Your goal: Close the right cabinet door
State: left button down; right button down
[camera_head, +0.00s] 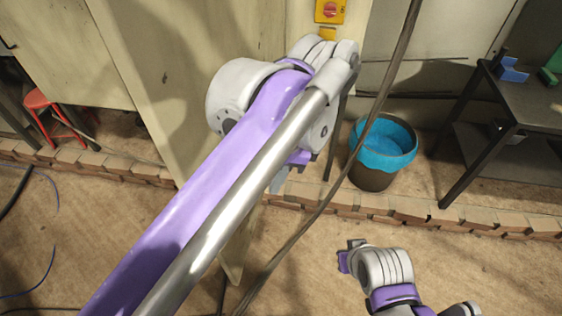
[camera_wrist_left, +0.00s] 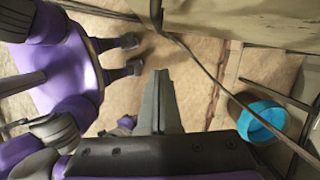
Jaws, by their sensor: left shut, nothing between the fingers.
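The cabinet is cream-coloured and fills the upper left of the head view. A tall cream panel, which looks like the right cabinet door (camera_head: 165,90), stands out from it towards me. Its lower part passes behind my left arm, and a low corner shows beneath the arm. A cream panel (camera_wrist_left: 240,30) also crosses the top of the left wrist view. My left gripper (camera_head: 281,182) is shut and empty, to the right of the door; its fingers show in the left wrist view (camera_wrist_left: 160,98). Contact with the door cannot be told. My right gripper (camera_head: 345,258) is low at the right, fingers unclear.
A dark bin with a blue liner (camera_head: 383,145) stands right of my left gripper. A dark metal table (camera_head: 530,105) is at the far right. A red stool (camera_head: 45,110) is at the left. A low brick edging (camera_head: 420,212) crosses the floor, and a dark cable hangs in front.

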pick_arm(q)
jog(key=shift+w+a+f, duration=0.1)
jog(key=shift+a+f, duration=0.3)
jog(key=shift+a, duration=0.4)
jog(key=shift+w+a+f, duration=0.1)
jog(key=shift+a+f, duration=0.3)
jog(key=shift+a, duration=0.35)
jog(key=shift+w+a+f, duration=0.1)
jog(key=shift+a+f, duration=0.3)
jog(key=shift+a, duration=0.4)
